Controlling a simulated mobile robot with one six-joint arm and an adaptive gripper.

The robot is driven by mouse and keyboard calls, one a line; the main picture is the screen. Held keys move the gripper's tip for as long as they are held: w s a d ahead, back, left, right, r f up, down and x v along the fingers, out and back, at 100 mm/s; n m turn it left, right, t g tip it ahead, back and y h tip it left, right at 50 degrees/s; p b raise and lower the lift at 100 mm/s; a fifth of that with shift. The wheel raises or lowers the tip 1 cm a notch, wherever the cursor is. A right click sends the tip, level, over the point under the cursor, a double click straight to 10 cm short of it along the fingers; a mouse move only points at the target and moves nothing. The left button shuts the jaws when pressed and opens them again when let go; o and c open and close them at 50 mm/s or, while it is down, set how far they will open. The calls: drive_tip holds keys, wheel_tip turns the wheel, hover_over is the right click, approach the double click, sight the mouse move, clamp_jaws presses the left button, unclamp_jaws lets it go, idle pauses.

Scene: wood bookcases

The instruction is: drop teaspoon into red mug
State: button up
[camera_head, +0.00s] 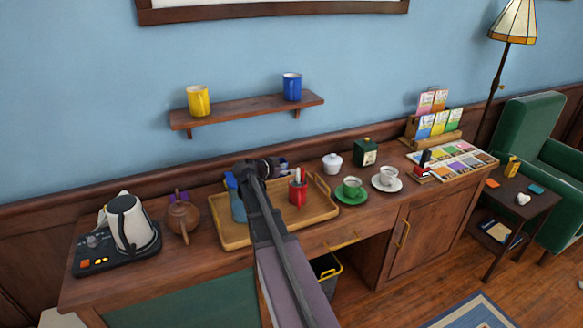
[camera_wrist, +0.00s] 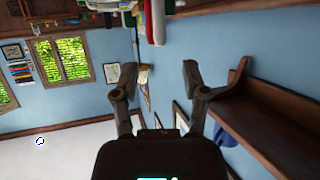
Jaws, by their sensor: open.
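The red mug (camera_head: 298,193) stands upright on the wooden tray (camera_head: 236,240) on the sideboard. A thin pale piece sticks up from its mouth; it may be the teaspoon, but it is too small to be sure. No other teaspoon can be made out. My gripper (camera_head: 270,166) is at the end of my arm, above the tray and left of the red mug in the head view. In the wrist view my gripper (camera_wrist: 160,70) is open, with nothing between its fingers.
A blue bottle-like thing (camera_head: 237,207) stands on the tray's left. A teapot (camera_head: 183,217) and kettle (camera_head: 130,222) stand further left. Right are a sugar bowl (camera_head: 332,163), green cup (camera_head: 351,186) and white cup (camera_head: 388,175). A wall shelf (camera_head: 247,110) is above.

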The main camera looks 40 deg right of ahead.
drive_tip(key=a, duration=0.4)
drive_tip(key=shift+s+a, duration=0.1)
drive_tip(key=shift+s, duration=0.05)
idle(0.7)
drive_tip(key=s+d+r+n+g+p, duration=0.1)
drive_tip(key=s+d+r+n+p, duration=0.1)
drive_tip(key=s+d, duration=0.1)
drive_tip(key=s+a+f+n+y, duration=0.1)
drive_tip(key=a+f+n+y, duration=0.1)
drive_tip(key=a, duration=0.3)
drive_tip(key=s+a+f+n+y, duration=0.2)
drive_tip(key=a+f, duration=0.1)
drive_tip(key=a, duration=0.2)
drive_tip(key=s+a+f+n+y, duration=0.1)
drive_tip(key=a+f+n+y, duration=0.1)
drive_tip(key=a, duration=0.3)
drive_tip(key=shift+s+a+f+n+t+p, duration=0.1)
drive_tip(key=shift+s+f+n+t+p, duration=0.05)
drive_tip(key=shift+s+n+t+p, duration=0.2)
drive_tip(key=s+a+f+n+y, duration=0.1)
drive_tip(key=s+a+n+y, duration=0.2)
drive_tip(key=a, duration=0.8)
drive_tip(key=s+a+f+n+y, duration=0.2)
drive_tip(key=s+a+n+y, duration=0.2)
drive_tip(key=a, duration=0.6)
drive_tip(key=shift+s+a+f+n, duration=0.3)
drive_tip(key=shift+s+a+n, duration=0.1)
drive_tip(key=shift+s+n, duration=0.35)
